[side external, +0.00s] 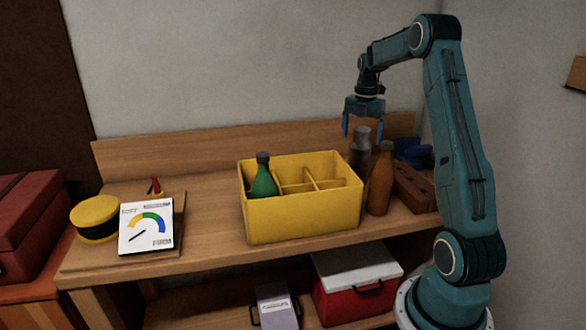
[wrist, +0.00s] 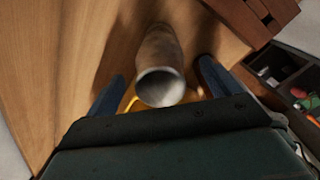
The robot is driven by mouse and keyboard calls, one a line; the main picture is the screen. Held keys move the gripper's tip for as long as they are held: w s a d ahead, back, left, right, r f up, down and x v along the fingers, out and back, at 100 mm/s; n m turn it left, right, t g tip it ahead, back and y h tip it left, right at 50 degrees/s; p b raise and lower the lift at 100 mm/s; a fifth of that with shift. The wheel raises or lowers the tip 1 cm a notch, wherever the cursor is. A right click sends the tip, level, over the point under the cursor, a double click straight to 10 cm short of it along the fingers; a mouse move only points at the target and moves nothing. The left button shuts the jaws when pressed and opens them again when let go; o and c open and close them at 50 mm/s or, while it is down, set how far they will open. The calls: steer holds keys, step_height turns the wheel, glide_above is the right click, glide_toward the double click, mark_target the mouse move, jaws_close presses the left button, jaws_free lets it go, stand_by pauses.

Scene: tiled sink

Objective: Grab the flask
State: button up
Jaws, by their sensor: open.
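A gap shows on each side, and nothing is held.
The yellow divided bin (side external: 300,222) holds a green bottle (side external: 263,180). A brown bottle (side external: 380,183) stands close to the flask's right, with a reddish-brown box (side external: 415,187) beyond. A gauge sign (side external: 147,228) and yellow-black round object (side external: 96,217) are at left.

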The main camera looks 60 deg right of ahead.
steer(key=shift+f, duration=1.35)
steer(key=shift+r, duration=0.1)
steer(key=c, duration=1.7)
step_height(320, 180, up, 20)
